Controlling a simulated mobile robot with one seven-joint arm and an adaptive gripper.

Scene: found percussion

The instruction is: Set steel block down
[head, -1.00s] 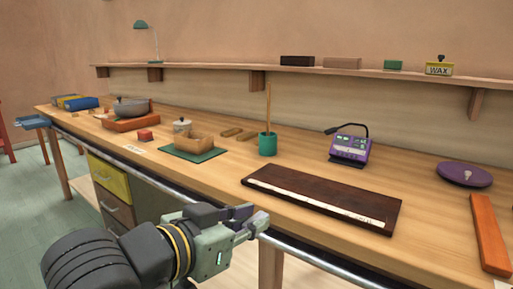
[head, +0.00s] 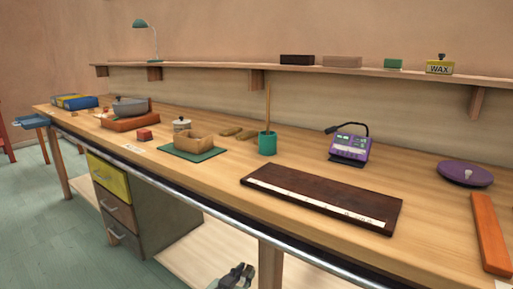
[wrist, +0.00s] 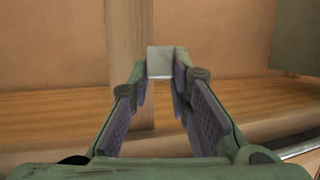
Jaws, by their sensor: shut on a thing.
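The steel block (wrist: 160,61) is a small pale grey block between my fingertips in the wrist view. My gripper (wrist: 160,88) is shut on it. In the head view only the end of my gripper (head: 238,272) shows at the bottom edge, in front of and below the bench front; the block cannot be made out there.
The workbench (head: 330,170) carries a dark board with a white strip (head: 318,198), a purple device (head: 350,147), a green cup (head: 267,143) and an orange bar (head: 490,234). A metal rail (head: 215,212) runs along its front. A low wooden shelf (head: 185,258) lies beneath.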

